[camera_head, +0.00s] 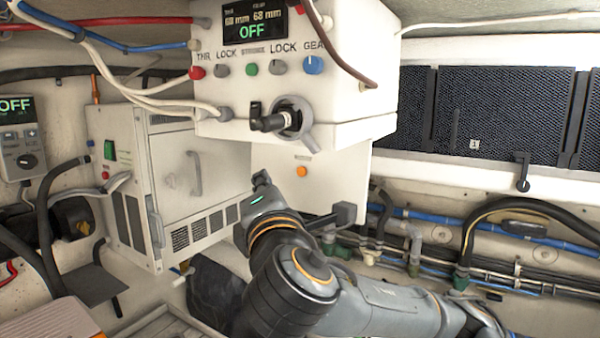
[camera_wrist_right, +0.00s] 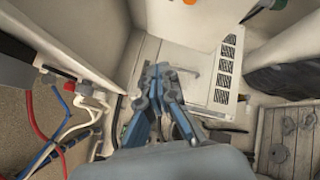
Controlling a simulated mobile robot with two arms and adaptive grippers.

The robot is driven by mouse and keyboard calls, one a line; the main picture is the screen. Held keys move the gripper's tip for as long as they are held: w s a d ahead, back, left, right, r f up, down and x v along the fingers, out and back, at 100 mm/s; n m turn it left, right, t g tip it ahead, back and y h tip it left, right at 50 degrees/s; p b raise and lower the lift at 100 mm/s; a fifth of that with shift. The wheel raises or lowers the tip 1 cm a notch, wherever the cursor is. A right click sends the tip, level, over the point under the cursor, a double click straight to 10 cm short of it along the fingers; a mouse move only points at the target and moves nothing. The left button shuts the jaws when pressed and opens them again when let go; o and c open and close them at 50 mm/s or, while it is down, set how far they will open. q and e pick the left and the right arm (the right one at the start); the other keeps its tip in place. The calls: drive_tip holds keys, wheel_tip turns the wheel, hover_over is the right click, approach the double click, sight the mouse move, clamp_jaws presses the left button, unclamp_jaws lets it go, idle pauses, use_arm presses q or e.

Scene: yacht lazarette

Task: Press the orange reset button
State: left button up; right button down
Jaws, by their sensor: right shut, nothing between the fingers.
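The orange button (camera_head: 302,171) is a small round knob on a white panel (camera_head: 340,190) below the control box, under a small label. My right gripper (camera_head: 262,178) is left of the button and slightly lower in the head view, seen from behind and partly hidden by its own wrist. It looks apart from the button, but the depth gap is hard to tell. In the right wrist view its fingers (camera_wrist_right: 163,72) are together and empty. My left gripper is not in view.
The white control box (camera_head: 300,85), with knobs, a lever and an OFF display, overhangs the panel. A vented white cabinet (camera_head: 170,180) stands at left. Cables hang at upper left. Pipes and hoses (camera_head: 470,265) run along the right wall.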

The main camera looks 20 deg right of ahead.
sight(301, 171)
drive_tip(key=shift+w+d+f+b, duration=0.15)
drive_tip(key=shift+w+d, duration=0.7)
drive_tip(key=shift+d, duration=0.2)
drive_tip(key=shift+w+d+f+b, duration=0.15)
drive_tip(key=shift+w+d, duration=0.65)
drive_tip(key=shift+d, duration=0.3)
drive_tip(key=shift+w+d+f+b, duration=0.15)
drive_tip(key=shift+w+d, duration=0.7)
drive_tip(key=shift+d, duration=0.2)
drive_tip(key=shift+w+d, duration=0.1)
drive_tip(key=shift+w+d, duration=0.15)
drive_tip(key=shift+d, duration=0.05)
drive_tip(key=shift+w+d, duration=0.35)
drive_tip(key=shift+d, duration=0.1)
drive_tip(key=shift+s+a, duration=0.1)
drive_tip(key=shift+s+a+p, duration=0.3)
drive_tip(key=shift+s+a, duration=0.25)
drive_tip(key=shift+a, duration=0.15)
